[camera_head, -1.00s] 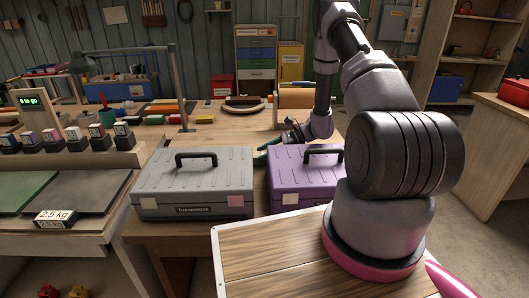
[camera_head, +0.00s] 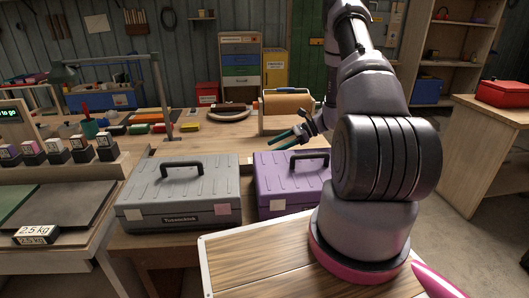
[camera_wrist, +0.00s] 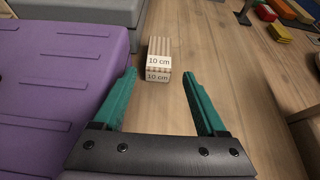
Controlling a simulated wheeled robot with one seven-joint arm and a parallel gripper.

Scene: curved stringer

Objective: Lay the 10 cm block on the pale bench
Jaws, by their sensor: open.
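The 10 cm block (camera_wrist: 158,62) is a small pale ribbed block with two "10 cm" labels. In the wrist view it lies on a wooden top, right of the purple case, apart from my gripper. I cannot make it out in the head view. My gripper (camera_wrist: 161,76) has teal fingers spread open with nothing between them; the block is beyond the fingertips. In the head view my gripper (camera_head: 281,138) is above the wooden bench, behind the purple case. That wooden bench top (camera_head: 220,140) is light brown; I cannot tell whether it is the pale bench.
The purple case (camera_head: 275,185) and a grey case (camera_head: 180,197) stand side by side at the near edge. A paper roll (camera_head: 290,103) stands behind my gripper. Coloured blocks lie at back left. A red toolbox (camera_head: 500,93) sits on a cabinet at right.

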